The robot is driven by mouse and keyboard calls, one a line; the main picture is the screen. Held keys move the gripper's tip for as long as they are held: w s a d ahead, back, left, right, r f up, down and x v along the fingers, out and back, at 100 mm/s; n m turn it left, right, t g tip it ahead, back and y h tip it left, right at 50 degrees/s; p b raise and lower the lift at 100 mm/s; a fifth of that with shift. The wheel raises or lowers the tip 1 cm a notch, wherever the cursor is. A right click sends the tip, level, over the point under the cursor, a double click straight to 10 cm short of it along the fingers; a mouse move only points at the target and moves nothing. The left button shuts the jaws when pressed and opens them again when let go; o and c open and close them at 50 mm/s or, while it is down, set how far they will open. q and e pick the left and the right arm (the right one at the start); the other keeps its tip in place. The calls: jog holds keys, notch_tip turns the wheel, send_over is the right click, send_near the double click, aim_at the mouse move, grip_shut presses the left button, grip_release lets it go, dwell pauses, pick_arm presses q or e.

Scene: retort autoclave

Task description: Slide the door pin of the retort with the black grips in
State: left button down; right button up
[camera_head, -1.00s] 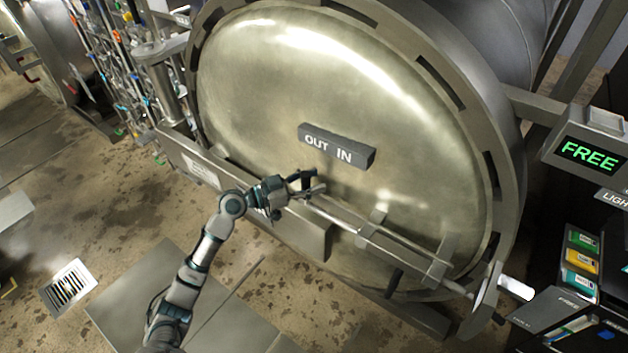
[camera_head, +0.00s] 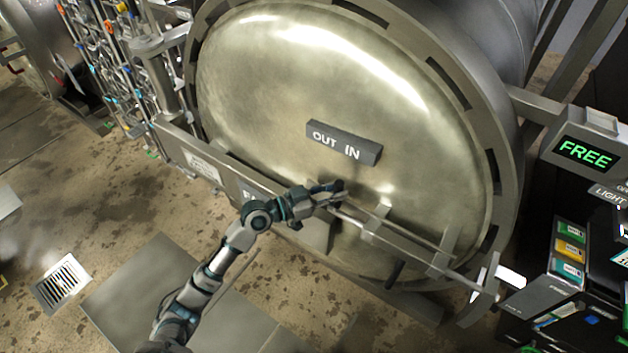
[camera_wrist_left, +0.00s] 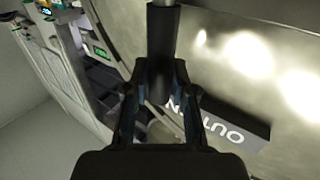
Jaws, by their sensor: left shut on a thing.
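The retort's big round door (camera_head: 280,90) fills the middle of the head view, with a grey OUT IN sign (camera_head: 345,143) on it. The door pin (camera_head: 405,246) is a metal rod running through brackets below the sign, sloping down to the right. My left gripper (camera_head: 333,192) is at the rod's left end, below the sign. In the left wrist view its fingers (camera_wrist_left: 160,82) are shut on the black grip (camera_wrist_left: 162,38) of the pin. The sign (camera_wrist_left: 235,128) shows beside the fingers there. My fingers partly hide the pin's left end in the head view. My right gripper is not seen.
A green FREE display (camera_head: 585,153) stands at the right, above a dark console (camera_head: 545,297) with coloured labels. Pipes and valves (camera_head: 115,65) crowd the upper left. A plate (camera_head: 487,290) stands near the rod's right end.

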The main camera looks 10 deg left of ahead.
pick_arm(q)
jog(key=shift+d+r, duration=0.2)
jog(key=shift+r, duration=0.3)
jog(key=c, duration=1.1)
grip_release()
jog(key=shift+w+d+f, duration=0.1)
jog(key=shift+w+d, duration=0.05)
jog(key=shift+o, duration=0.8)
jog(key=shift+w+d+f, duration=0.15)
jog(key=shift+w+d, duration=0.05)
jog(key=shift+d, duration=0.2)
jog(key=shift+w+d+f, duration=0.15)
jog(key=shift+d, duration=0.2)
jog(key=shift+s+d, duration=0.15)
jog(key=shift+d, duration=0.1)
jog(key=v, duration=1.1)
jog(key=shift+d, duration=0.15)
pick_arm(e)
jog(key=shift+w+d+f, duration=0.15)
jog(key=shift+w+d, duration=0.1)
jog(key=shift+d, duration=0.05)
